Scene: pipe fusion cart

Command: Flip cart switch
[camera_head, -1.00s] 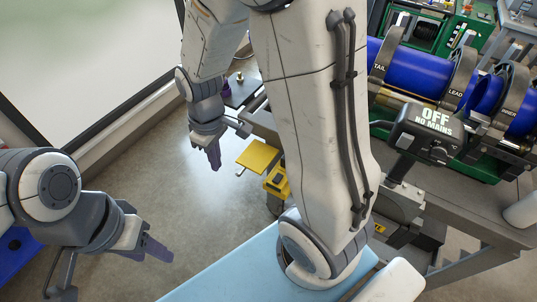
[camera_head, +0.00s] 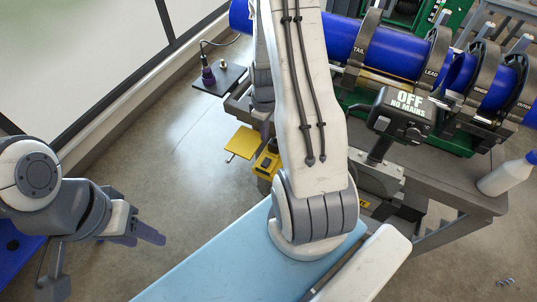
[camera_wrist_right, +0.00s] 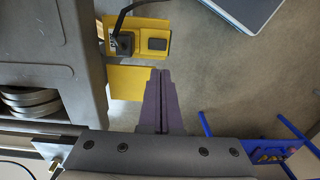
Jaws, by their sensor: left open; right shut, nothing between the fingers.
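The cart's yellow switch box (camera_head: 266,163) is low at the cart's near left side, beside my right arm in the head view. In the right wrist view the yellow box (camera_wrist_right: 140,24) carries a dark rocker-like part (camera_wrist_right: 156,44) and a black plug with a cable (camera_wrist_right: 123,42). My right gripper (camera_wrist_right: 160,71) is shut and empty, its purple fingertips pointing at the box with a small gap in the picture. My left gripper (camera_head: 150,240) is open and empty over the floor, away from the cart.
A display (camera_head: 402,112) on the cart reads "OFF NO MAINS". Blue pipe (camera_head: 400,62) lies in clamps behind it. A yellow plate (camera_head: 243,142) adjoins the box. A white bottle (camera_head: 508,174) stands at the right.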

